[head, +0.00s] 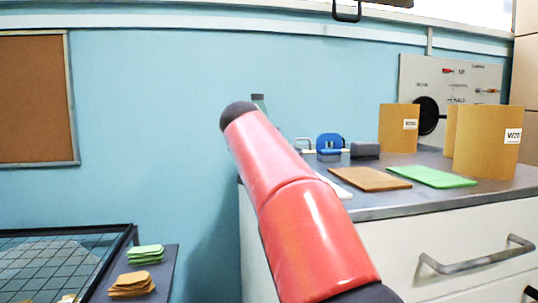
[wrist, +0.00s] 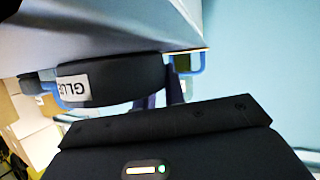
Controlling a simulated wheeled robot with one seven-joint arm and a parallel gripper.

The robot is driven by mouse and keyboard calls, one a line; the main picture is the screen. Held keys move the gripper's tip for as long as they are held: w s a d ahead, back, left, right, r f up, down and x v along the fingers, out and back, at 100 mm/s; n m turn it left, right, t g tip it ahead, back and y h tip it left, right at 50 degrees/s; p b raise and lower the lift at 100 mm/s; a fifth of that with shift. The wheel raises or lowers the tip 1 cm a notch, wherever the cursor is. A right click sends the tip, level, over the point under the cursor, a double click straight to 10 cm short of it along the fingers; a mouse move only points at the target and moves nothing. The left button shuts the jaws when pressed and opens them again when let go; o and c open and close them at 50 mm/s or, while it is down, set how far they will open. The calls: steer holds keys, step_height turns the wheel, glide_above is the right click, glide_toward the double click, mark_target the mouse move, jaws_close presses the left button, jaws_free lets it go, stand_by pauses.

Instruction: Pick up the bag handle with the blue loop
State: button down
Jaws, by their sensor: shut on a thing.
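The bag handle with the blue loop (wrist: 198,62) is in the wrist view, right of centre, beside the end of a black piece with a white label. My gripper (wrist: 166,96) reaches up from its dark body to this loop and is shut on it. The fingertips are partly hidden, so the exact contact is unclear. In the head view, a blue handle piece (head: 329,143) stands on the grey counter; my red arm reaches toward that area, and the gripper is not visible there.
The black piece labelled GLUE (wrist: 110,80) lies close by in the wrist view. On the counter (head: 400,207) are a dark block (head: 365,150), a brown sheet (head: 370,179), a green sheet (head: 432,176) and kraft bags (head: 487,145). The blue wall (head: 150,120) is behind.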

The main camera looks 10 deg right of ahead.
steer(key=shift+r, duration=0.1)
steer(key=shift+r+p, duration=1.25)
steer(key=shift+r, duration=3.45)
steer(key=shift+r, duration=0.1)
